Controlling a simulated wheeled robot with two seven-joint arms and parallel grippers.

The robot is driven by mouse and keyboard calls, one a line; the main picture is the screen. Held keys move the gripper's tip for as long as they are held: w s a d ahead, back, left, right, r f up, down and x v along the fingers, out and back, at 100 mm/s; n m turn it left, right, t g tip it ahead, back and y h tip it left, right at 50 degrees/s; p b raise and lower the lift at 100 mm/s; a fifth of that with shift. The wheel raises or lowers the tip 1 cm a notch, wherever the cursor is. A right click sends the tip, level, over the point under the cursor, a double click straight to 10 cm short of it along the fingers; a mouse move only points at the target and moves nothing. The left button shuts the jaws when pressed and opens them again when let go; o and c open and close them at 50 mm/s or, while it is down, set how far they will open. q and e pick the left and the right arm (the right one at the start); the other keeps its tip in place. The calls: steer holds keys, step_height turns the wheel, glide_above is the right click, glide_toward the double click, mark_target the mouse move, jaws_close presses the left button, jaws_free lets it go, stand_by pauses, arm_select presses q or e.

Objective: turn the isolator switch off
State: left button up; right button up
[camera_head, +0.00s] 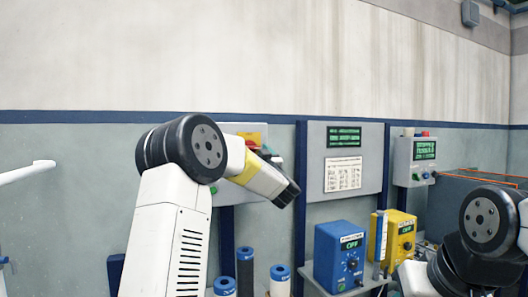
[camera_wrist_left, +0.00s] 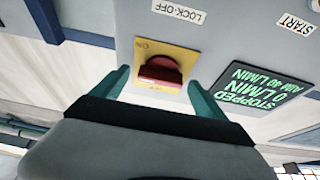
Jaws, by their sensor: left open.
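The isolator switch (camera_wrist_left: 160,70) is a red knob on a yellow plate (camera_wrist_left: 186,58) on a grey panel, seen upside down in the left wrist view. An "ON" mark shows at the plate's edge. My left gripper (camera_wrist_left: 158,84) is open, its two teal fingers on either side of the red knob. I cannot tell whether they touch it. In the head view, part of the yellow plate (camera_head: 252,136) shows behind my left arm, which hides most of the switch. My right arm shows at the right edge, but its gripper does not.
Beside the switch is a green display (camera_wrist_left: 256,92) reading "STOPPED 0 L/MIN". Labels "LOCK-OFF" (camera_wrist_left: 178,12) and "START" (camera_wrist_left: 298,22) are near it. A blue box (camera_head: 338,255) and a yellow box (camera_head: 399,236), both showing "OFF", stand below the central panel (camera_head: 316,150). Blue-capped cylinders (camera_head: 280,272) stand nearby.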

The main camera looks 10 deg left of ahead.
arm_select(q)
steer(key=c, duration=1.4)
steer(key=shift+n+y, duration=0.3)
steer(key=shift+n, duration=0.3)
steer(key=n+g+y, duration=0.1)
steer(key=n, duration=0.2)
steer(key=n+g+y, duration=0.1)
steer(key=n, duration=0.1)
steer(key=shift+w+d+n, duration=0.1)
steer(key=shift+d+n, duration=0.05)
steer(key=shift+n, duration=0.25)
steer(key=n+g, duration=0.1)
steer(key=n, duration=0.2)
steer(key=n+g+y, duration=0.1)
steer(key=n+g, duration=0.1)
steer(key=n, duration=0.1)
steer(key=shift+r, duration=0.1)
steer(key=n+g, duration=0.2)
steer(key=n, duration=0.3)
steer(key=shift+d+r, duration=0.1)
steer(key=shift+w+n+g+h, duration=0.1)
steer(key=shift+n+g+h, duration=0.3)
steer(key=shift+n, duration=0.65)
steer(key=shift+n+g+h, duration=0.2)
steer(key=shift+n+g, duration=0.3)
steer(key=shift+n, duration=0.55)
